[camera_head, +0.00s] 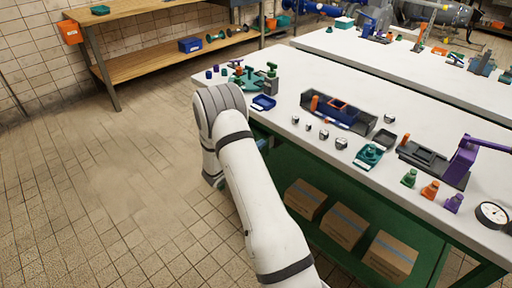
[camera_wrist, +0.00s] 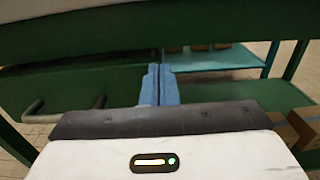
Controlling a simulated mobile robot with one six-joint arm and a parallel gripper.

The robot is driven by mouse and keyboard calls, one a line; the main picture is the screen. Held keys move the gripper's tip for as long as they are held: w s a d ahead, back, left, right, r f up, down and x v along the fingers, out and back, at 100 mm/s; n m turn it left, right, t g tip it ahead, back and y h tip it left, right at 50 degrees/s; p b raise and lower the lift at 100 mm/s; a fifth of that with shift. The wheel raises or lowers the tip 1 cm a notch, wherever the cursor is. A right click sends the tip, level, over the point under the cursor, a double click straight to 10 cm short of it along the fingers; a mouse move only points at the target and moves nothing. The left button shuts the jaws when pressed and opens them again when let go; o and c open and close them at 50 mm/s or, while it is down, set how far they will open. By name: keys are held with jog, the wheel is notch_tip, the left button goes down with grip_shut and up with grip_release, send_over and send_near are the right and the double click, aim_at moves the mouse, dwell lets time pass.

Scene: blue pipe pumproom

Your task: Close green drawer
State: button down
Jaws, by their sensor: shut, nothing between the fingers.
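In the wrist view, the green drawer (camera_wrist: 85,87) shows as a dark green panel under the table's edge. A grey bar handle (camera_wrist: 62,112) sits at its lower left. My gripper (camera_wrist: 158,72) has blue fingers pressed together and empty, pointing at the green front to the right of the handle. I cannot tell whether the fingertips touch the panel, or how far the drawer stands out. In the head view my white arm reaches down beside the table's left edge and hides the gripper and most of the drawer.
The white-topped green table (camera_head: 300,85) carries several small parts and tools. Cardboard boxes (camera_head: 343,226) stand on its lower shelf. A wooden bench (camera_head: 150,65) stands at the back left. The tiled floor (camera_head: 90,190) left of my arm is clear.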

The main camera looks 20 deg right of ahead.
jog(key=v, duration=1.2)
jog(key=shift+a, duration=0.3)
jog(key=c, duration=2.1)
grip_release()
jog(key=shift+s+a, duration=0.2)
jog(key=shift+a, duration=0.1)
jog(key=shift+c, duration=0.2)
jog(key=shift+o, duration=0.8)
jog(key=shift+w+a, duration=0.1)
jog(key=shift+a, duration=0.05)
jog(key=shift+o, duration=0.5)
jog(key=w+f+m+b, duration=0.3)
jog(key=w+m, duration=0.4)
jog(key=m, duration=0.1)
jog(key=shift+w+f+m+h, duration=0.35)
jog(key=shift+f+m+h, duration=0.05)
jog(key=w+d+m+b, duration=0.1)
jog(key=w+d+m, duration=0.3)
jog(key=w+d+m+h+b, duration=0.1)
jog(key=w+d+m+b, duration=0.1)
jog(key=w+d+m, duration=0.2)
jog(key=shift+w+d+m+t, duration=0.15)
jog(key=shift+w+m+t, duration=0.15)
jog(key=shift+w+m, duration=0.25)
jog(key=shift+s, duration=0.1)
